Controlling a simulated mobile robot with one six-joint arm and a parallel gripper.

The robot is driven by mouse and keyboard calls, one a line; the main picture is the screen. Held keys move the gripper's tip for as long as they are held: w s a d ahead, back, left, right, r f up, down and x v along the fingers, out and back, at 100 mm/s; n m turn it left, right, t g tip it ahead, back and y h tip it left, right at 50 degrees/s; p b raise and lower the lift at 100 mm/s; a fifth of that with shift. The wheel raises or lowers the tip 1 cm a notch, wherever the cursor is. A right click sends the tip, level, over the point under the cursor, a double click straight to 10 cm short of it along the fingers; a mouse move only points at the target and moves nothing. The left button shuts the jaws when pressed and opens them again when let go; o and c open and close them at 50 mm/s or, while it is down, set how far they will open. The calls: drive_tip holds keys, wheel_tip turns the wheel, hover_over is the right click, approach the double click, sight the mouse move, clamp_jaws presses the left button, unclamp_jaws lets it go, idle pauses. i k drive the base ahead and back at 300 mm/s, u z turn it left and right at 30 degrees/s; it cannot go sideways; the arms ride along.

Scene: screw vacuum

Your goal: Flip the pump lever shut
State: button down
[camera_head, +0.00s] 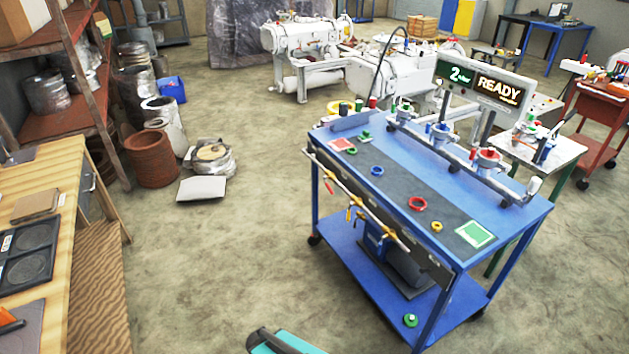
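A blue two-shelf cart (331,135) stands right of centre with a metal pipe manifold (462,150) along its back edge. The manifold carries valves with green, blue and red parts. A white-ended handle (533,187) sticks up at its right end; I cannot tell whether this is the pump lever. A dark pump body (405,268) sits on the lower shelf, partly hidden by the top. A sign (485,84) above the manifold reads "2" and "READY". A black and teal part of my arm shows at the bottom edge, away from the cart; my gripper's fingers are not visible.
Coloured rings, including a red one (418,203), lie on the cart top. A rail (355,200) with hanging tools runs along its front. A wooden bench (60,230) and shelves stand left. White machines (305,45) stand behind. Floor between bench and cart is clear.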

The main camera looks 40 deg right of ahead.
sight(328, 186)
drive_tip(key=u, duration=0.3)
drive_tip(key=i, duration=1.55)
drive_tip(key=z, duration=0.55)
